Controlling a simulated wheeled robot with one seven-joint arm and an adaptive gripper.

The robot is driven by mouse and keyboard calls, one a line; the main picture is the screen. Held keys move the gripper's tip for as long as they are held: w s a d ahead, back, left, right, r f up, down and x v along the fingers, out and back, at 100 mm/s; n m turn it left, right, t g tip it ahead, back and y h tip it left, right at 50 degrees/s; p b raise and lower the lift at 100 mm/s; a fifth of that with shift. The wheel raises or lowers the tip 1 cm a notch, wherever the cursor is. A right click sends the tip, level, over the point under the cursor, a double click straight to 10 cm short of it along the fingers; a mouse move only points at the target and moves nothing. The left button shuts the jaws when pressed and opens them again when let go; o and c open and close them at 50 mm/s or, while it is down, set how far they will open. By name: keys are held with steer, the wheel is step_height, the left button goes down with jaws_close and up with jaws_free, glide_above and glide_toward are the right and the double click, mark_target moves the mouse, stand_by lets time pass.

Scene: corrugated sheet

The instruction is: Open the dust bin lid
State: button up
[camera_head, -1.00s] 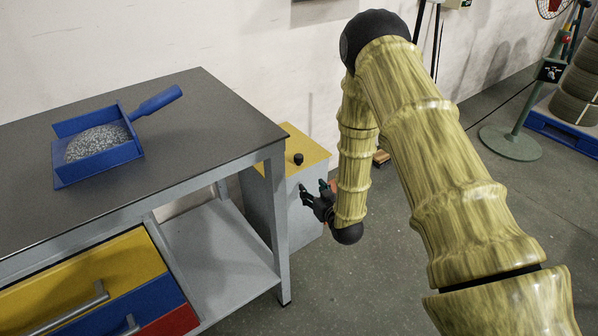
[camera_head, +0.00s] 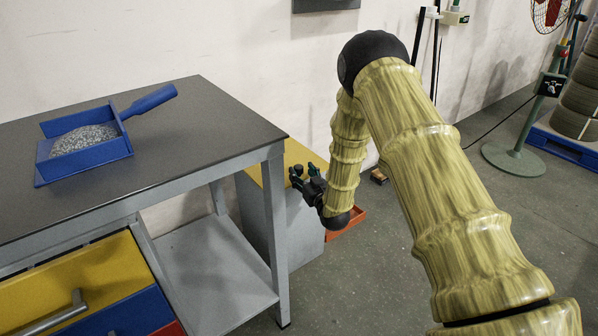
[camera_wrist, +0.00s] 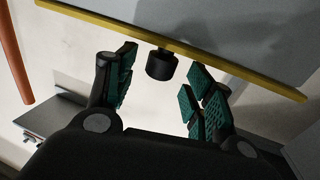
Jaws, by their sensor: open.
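The dust bin (camera_head: 308,228) is a grey box with a flat yellow lid (camera_head: 297,150), standing beyond the right end of the workbench. The lid looks shut. In the wrist view the lid (camera_wrist: 200,55) is a thin yellow strip seen nearly edge-on, with the black knob (camera_wrist: 160,65) sticking out from it. In the head view I cannot clearly separate the knob from the fingers.
The workbench (camera_head: 200,105) stands left of the bin, its right leg close to the bin. A blue dustpan (camera_head: 85,155) with grey granules lies on it. An orange-red object (camera_head: 347,222) is on the floor behind my wrist. Floor at right is clear up to a fan stand (camera_head: 515,160).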

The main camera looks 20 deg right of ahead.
steer(key=shift+w+a+b, duration=0.15)
steer(key=shift+w+b, duration=0.05)
steer(key=shift+w, duration=0.75)
steer(key=shift+w+a+b, duration=0.1)
steer(key=shift+w+b, duration=0.05)
steer(key=shift+w, duration=0.8)
jaws_close()
